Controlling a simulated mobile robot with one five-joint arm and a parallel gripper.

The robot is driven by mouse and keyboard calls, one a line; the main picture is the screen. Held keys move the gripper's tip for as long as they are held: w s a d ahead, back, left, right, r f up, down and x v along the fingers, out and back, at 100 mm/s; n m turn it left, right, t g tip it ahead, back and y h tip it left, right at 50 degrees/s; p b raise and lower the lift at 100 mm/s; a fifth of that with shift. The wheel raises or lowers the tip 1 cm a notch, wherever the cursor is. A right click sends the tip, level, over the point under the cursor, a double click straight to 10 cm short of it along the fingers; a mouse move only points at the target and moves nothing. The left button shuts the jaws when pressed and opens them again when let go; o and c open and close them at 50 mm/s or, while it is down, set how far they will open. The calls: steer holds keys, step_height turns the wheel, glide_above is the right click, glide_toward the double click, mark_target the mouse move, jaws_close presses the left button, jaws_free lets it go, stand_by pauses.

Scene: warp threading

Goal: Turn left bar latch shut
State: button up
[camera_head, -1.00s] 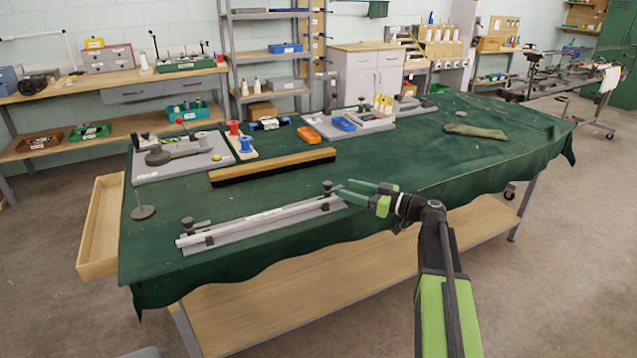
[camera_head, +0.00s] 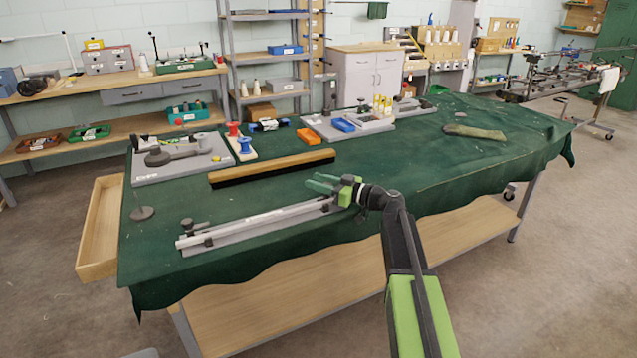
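A long silver bar (camera_head: 262,219) lies on a narrow grey base (camera_head: 240,236) along the front of the green-covered table. The left bar latch, a dark knob (camera_head: 188,224) with a dark clamp beside it, stands at the bar's left end. My gripper (camera_head: 324,183) is above the bar's right end, with its green fingers pointing left. The fingers look apart and nothing shows between them. The right latch is hidden behind my gripper. I cannot tell whether my gripper touches it. The left latch is too small to tell whether it is turned shut.
A wooden brush-like bar (camera_head: 272,167) lies behind the silver bar. A grey board with a dark tool (camera_head: 178,154) is at the back left. A round dark disc on a thin pin (camera_head: 142,212) stands left of the bar. An open wooden drawer (camera_head: 100,228) sticks out at the left.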

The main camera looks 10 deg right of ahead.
jaws_close()
steer(key=shift+m+t+h, duration=0.3)
steer(key=shift+t, duration=0.1)
steer(key=shift+d+m+t+h, duration=0.1)
steer(key=shift+m+t+h, duration=0.4)
steer(key=shift+t, duration=0.1)
steer(key=m+t+h, duration=0.2)
steer(key=h, duration=0.1)
steer(key=m+t+h, duration=0.1)
steer(key=shift+w+d, duration=0.25)
steer(key=shift+d, duration=0.05)
steer(key=m+h, duration=0.2)
steer(key=h, duration=0.1)
steer(key=d+m+t+h, duration=0.1)
steer(key=m+h, duration=0.1)
steer(key=m+t+h, duration=0.1)
steer(key=h, duration=0.2)
steer(key=shift+w+d+m+h, duration=0.3)
steer(key=shift+w+m, duration=0.05)
steer(key=shift+m, duration=0.05)
steer(key=shift+d, duration=0.1)
